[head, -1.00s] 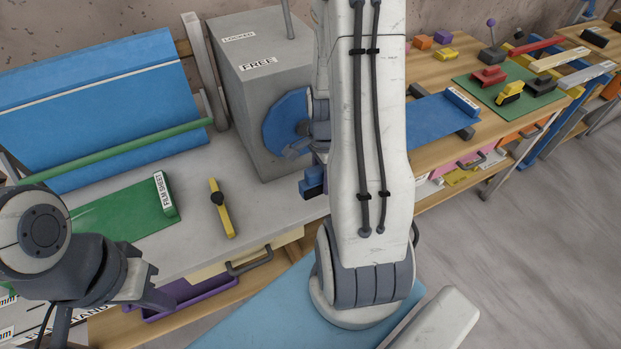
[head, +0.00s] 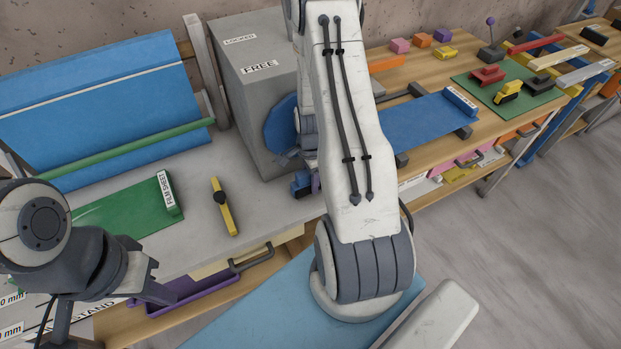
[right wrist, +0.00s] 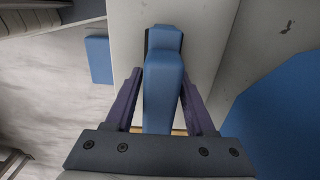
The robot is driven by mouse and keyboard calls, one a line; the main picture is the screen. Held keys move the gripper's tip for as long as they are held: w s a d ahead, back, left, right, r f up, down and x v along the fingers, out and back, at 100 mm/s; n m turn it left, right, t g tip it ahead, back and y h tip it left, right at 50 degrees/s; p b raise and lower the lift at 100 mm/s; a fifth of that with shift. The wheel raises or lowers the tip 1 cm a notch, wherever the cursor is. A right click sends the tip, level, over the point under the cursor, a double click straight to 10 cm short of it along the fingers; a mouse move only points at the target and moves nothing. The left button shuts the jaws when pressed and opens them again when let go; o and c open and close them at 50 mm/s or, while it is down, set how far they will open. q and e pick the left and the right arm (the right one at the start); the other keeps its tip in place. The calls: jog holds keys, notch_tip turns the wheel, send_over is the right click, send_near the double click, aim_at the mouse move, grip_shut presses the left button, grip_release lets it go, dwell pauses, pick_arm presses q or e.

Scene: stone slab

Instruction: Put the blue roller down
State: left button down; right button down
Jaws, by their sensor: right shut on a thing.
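The blue roller (right wrist: 163,90) is a blue block-like piece between the purple fingers of my right gripper (right wrist: 160,110) in the right wrist view. My right gripper is shut on it. In the head view the blue roller (head: 299,187) shows small beside my right arm, low in front of the grey box (head: 258,105); the arm partly hides the gripper. I cannot tell whether the roller touches the slab (head: 270,208). My left gripper (head: 165,278) is open and empty at the slab's front edge.
A blue octagonal disc (head: 281,124) is on the grey box's side, close to my right gripper. A yellow bar (head: 224,212) with a black knob and a green film sheet (head: 130,215) lie on the slab. A blue mat (head: 425,120) lies further right.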

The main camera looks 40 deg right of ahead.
jog(key=shift+f, duration=0.1)
jog(key=shift+c, duration=1.2)
grip_release()
jog(key=shift+r, duration=0.25)
notch_tip(320, 180, up, 12)
jog(key=shift+f+b, duration=0.1)
jog(key=shift+b, duration=0.9)
